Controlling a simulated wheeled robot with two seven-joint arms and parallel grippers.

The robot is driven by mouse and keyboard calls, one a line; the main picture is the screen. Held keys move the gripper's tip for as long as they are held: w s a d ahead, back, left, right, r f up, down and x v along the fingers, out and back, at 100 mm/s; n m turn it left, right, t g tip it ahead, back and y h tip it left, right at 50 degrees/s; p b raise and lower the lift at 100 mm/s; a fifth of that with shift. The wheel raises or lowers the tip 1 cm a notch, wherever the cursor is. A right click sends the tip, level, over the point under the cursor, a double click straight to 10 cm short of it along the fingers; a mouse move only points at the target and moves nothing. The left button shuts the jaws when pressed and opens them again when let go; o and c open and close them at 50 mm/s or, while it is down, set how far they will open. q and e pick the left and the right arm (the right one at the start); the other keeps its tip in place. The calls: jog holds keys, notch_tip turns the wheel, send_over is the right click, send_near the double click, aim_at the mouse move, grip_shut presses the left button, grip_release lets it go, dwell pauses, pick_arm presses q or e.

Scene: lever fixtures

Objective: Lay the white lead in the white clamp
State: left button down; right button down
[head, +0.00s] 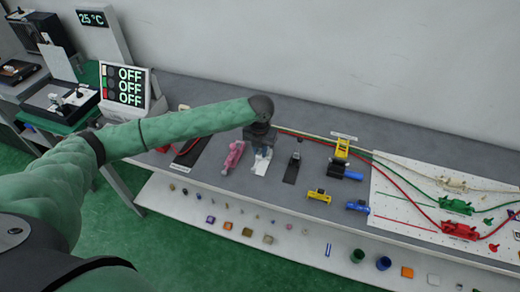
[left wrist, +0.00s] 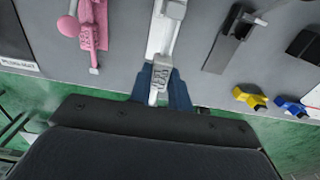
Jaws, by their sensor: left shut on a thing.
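My left gripper (head: 262,149) is at the white lever fixture (head: 261,165) on the grey bench. In the left wrist view its blue fingers (left wrist: 161,86) are shut on the pale handle end of that white fixture (left wrist: 162,38). The white lead (head: 405,166), a thin off-white cable, runs along the back of the bench and onto the white board. The off-white clamp (head: 453,183) is on the board at the right. Whether the lead lies inside it is too small to tell. My right gripper is not in view.
A pink lever fixture (head: 233,156) stands left of the gripper, a black one (head: 294,164) right of it. Yellow and blue fixtures stand further right. Green (head: 456,206) and red (head: 459,230) clamps with leads share the white board (head: 390,215). Small objects lie on the lower shelf.

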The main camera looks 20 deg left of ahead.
pick_arm(q)
jog(key=shift+f, duration=0.75)
jog(key=shift+f+b, duration=0.35)
jog(key=shift+f, duration=0.4)
jog(key=shift+p, duration=0.3)
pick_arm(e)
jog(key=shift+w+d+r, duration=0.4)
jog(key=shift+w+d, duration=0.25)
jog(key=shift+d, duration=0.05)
pick_arm(q)
jog(key=shift+f, duration=0.25)
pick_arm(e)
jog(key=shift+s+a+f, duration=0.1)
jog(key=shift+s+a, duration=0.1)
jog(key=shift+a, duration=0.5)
